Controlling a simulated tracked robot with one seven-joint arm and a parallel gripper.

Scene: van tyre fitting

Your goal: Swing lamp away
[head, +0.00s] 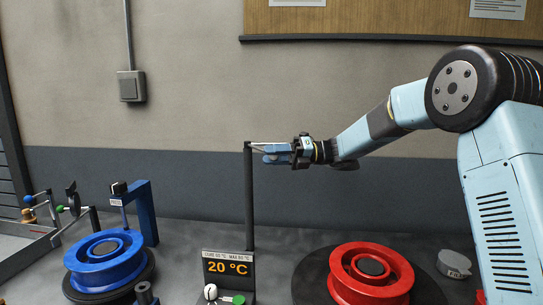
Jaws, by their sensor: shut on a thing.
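A thin dark upright post (249,200) stands behind the temperature display, and a thin pale rod (256,143) runs right from its top. I take these to be the lamp's stand and swing arm. No lamp head can be made out. My gripper (268,154) is at the post's top, just right of it, reaching in from the right. Its light blue fingers are shut on the lamp arm, as far as I can tell; the fingers hide the gripped part.
A red wheel rim (340,275) lies on a black turntable at the right, with a grey round piece (454,264) beside it. A blue rim (83,275) with a blue bracket (146,210) is at the left. A display reading 20 °C (228,268) stands at front centre.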

